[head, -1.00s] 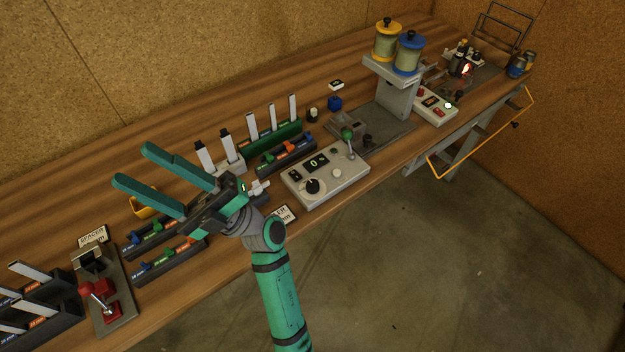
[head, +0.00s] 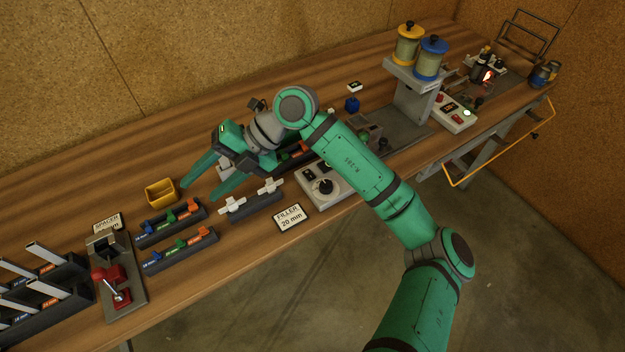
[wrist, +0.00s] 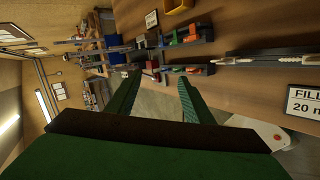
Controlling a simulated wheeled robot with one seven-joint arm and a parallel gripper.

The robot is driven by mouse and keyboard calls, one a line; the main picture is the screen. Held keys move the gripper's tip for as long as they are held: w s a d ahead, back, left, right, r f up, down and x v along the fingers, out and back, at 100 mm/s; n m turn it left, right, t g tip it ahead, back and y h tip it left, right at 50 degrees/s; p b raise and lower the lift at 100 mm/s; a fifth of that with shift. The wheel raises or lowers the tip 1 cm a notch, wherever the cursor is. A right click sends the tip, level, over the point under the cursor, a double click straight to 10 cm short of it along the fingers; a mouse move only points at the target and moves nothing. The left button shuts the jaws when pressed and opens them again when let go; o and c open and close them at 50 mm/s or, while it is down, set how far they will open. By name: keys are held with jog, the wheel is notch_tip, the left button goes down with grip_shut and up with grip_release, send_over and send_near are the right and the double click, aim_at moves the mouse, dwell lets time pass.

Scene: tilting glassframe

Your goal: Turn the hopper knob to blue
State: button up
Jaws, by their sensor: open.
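The hopper stand (head: 412,104) is at the right of the bench in the head view. It carries a yellow-capped canister (head: 408,46) and a blue-capped canister (head: 430,60). A small dark knob (head: 384,144) sits low at its base, partly behind my arm; its setting is too small to read. A control box (head: 340,198) with a black dial (head: 324,187) stands left of the stand, partly covered by my arm. My gripper (head: 200,190) is open and empty above the bench, well left of the stand. Its fingers also show in the wrist view (wrist: 155,82), where the hopper is not visible.
Racks with coloured blocks (head: 172,222) and a yellow bin (head: 161,193) lie near my gripper. A filler card (head: 290,217) is at the front edge. A red-lever fixture (head: 115,285) stands at left.

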jog(key=w+d+f+m+t+h, duration=0.1)
jog(key=w+d+f+h, duration=0.15)
jog(key=d, duration=0.35)
jog(key=w+d+f+m+t+h, duration=0.1)
jog(key=w+d+t+h, duration=0.1)
jog(key=w+d+h, duration=0.3)
jog(key=m+t+h, duration=0.1)
jog(key=m+h, duration=0.2)
send_near(327, 184)
jog(key=shift+y, duration=0.25)
notch_tip(327, 184, down, 9)
jog(key=shift+d+r, duration=0.15)
jog(key=shift+r, duration=0.05)
jog(key=c, duration=1)
jog(key=shift+c, duration=0.2)
